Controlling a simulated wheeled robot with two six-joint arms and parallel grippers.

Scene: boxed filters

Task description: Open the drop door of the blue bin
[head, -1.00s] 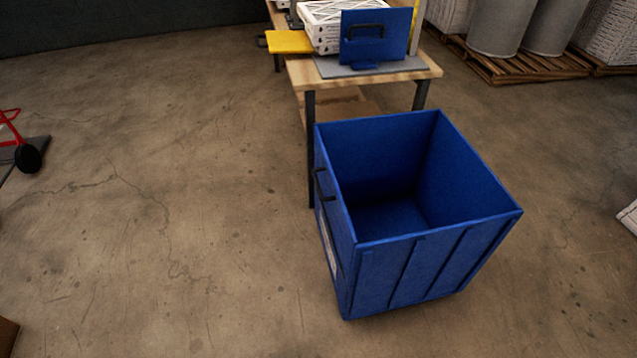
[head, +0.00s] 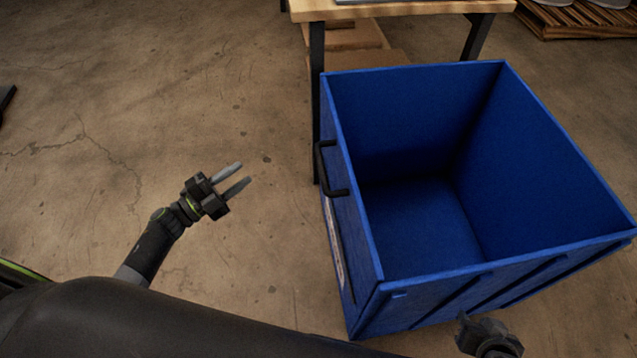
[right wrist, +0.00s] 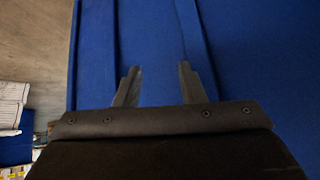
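The blue bin (head: 435,269) stands on the floor at the right of the head view, open at the top and empty inside. Its left side has a black handle (head: 323,168) near the upper edge, and that side stands upright, level with the other walls. My left gripper (head: 236,176) is open and empty, to the left of the handle and apart from it. My right gripper (head: 487,336) is at the bin's near wall, its fingertips not clear in the head view. In the right wrist view, the right gripper (right wrist: 158,85) is open, with the blue ribbed wall (right wrist: 150,40) filling the space ahead.
A wooden table (head: 400,9) with dark legs stands behind the bin, close to it. A wooden pallet (head: 580,22) lies at the back right. The concrete floor left of the bin is clear.

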